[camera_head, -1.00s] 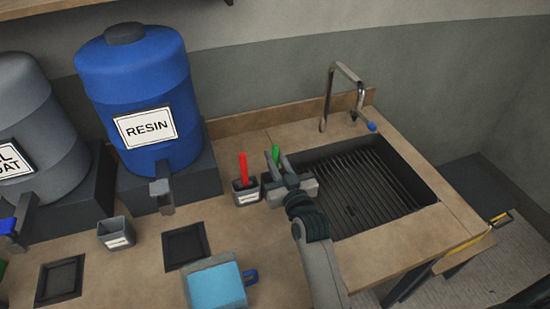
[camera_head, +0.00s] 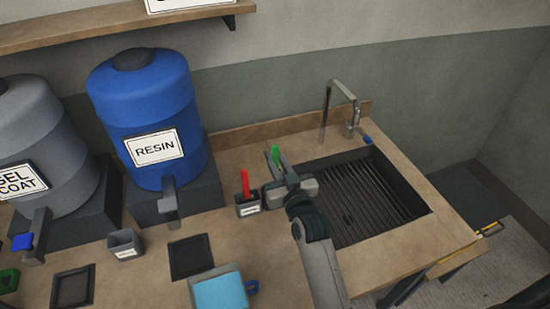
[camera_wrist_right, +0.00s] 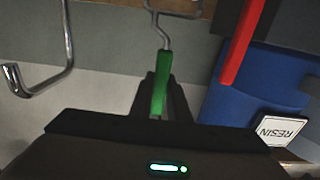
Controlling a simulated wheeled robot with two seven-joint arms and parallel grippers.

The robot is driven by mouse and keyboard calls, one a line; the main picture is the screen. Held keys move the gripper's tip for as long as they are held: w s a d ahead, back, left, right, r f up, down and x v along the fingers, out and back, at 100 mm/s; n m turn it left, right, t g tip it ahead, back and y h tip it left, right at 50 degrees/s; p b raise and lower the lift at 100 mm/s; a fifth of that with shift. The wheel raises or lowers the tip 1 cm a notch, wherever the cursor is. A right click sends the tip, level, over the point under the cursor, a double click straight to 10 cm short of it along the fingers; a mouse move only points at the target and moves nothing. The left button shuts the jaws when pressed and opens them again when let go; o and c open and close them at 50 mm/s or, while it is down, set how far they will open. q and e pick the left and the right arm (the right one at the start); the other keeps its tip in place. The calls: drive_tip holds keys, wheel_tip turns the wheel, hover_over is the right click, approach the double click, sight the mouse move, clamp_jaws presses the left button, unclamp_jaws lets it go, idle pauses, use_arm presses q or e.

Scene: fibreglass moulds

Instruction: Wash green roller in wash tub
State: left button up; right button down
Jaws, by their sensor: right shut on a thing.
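The green roller shows as a green handle (camera_head: 276,154) in the head view, between the fingers of my right gripper (camera_head: 279,164). In the right wrist view, my right gripper (camera_wrist_right: 160,95) is shut on the green handle (camera_wrist_right: 161,82), with a bent wire frame (camera_wrist_right: 165,30) running from it to the top edge. The roller's head cannot be made out. The gripper is above the counter, just left of the wash tub (camera_head: 408,184), a dark sink basin with a ribbed bottom. My left gripper is not in view.
A red handle stands in a small grey cup (camera_head: 247,207) close left of my gripper. A metal faucet (camera_head: 326,112) rises behind the tub. A blue resin drum (camera_head: 140,90) stands at left. An empty cup (camera_head: 125,244) and a light-blue block (camera_head: 220,291) occupy the counter.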

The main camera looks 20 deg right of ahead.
sight(276, 148)
wheel_tip(276, 148, up, 2)
drive_tip(key=shift+r+p, duration=0.1)
drive_tip(key=shift+p, duration=0.7)
drive_tip(key=shift+r, duration=1.15)
